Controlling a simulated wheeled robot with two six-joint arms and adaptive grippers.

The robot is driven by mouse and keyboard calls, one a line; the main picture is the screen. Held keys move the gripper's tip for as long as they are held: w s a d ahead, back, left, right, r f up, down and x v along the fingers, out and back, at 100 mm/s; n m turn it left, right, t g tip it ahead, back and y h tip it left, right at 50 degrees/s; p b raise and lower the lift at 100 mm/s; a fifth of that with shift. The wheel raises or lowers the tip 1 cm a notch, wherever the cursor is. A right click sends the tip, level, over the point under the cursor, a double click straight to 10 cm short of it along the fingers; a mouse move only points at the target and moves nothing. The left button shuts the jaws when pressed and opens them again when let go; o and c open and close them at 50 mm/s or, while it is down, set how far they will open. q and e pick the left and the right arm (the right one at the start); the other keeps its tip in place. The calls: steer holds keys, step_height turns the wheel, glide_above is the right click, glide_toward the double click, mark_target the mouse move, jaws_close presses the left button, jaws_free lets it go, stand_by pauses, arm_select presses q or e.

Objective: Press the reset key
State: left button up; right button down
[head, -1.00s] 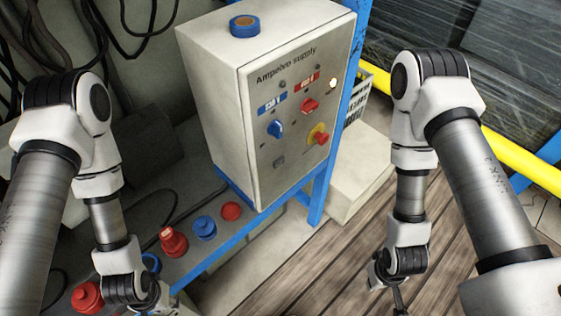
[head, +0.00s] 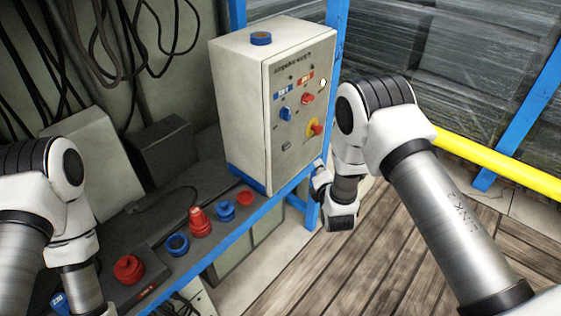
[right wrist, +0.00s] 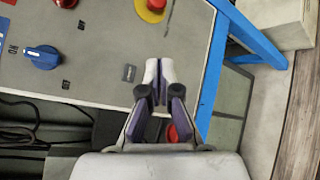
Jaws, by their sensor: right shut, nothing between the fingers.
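The control box (head: 240,110) stands on a blue-framed bench, its grey front panel facing right. A small dark rectangular key (head: 286,146) sits low on the panel; I take it for the reset key, as its label is too small to read. In the right wrist view this key (right wrist: 128,72) is just left of the fingertips. My right gripper (right wrist: 159,68) is shut and empty, its pale tips over the lower panel; contact cannot be told. In the head view my right gripper (head: 318,178) is beside the box's lower right edge, partly hidden. My left gripper is out of view.
The panel also has a blue knob (head: 286,112), a red knob (head: 308,98), a red mushroom button (head: 317,129) on yellow and a lit lamp (head: 323,82).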

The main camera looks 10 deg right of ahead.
mark_target(286, 146)
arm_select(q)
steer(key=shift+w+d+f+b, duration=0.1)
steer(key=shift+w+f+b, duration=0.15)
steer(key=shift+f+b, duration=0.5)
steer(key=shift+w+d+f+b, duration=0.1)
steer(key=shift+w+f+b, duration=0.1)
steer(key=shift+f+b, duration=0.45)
arm_select(e)
steer(key=w+a, duration=0.5)
steer(key=w, duration=0.3)
steer(key=shift+f, duration=0.2)
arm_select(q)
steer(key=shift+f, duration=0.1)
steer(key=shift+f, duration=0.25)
arm_select(e)
steer(key=shift+w+a, duration=0.25)
steer(key=shift+a, duration=0.05)
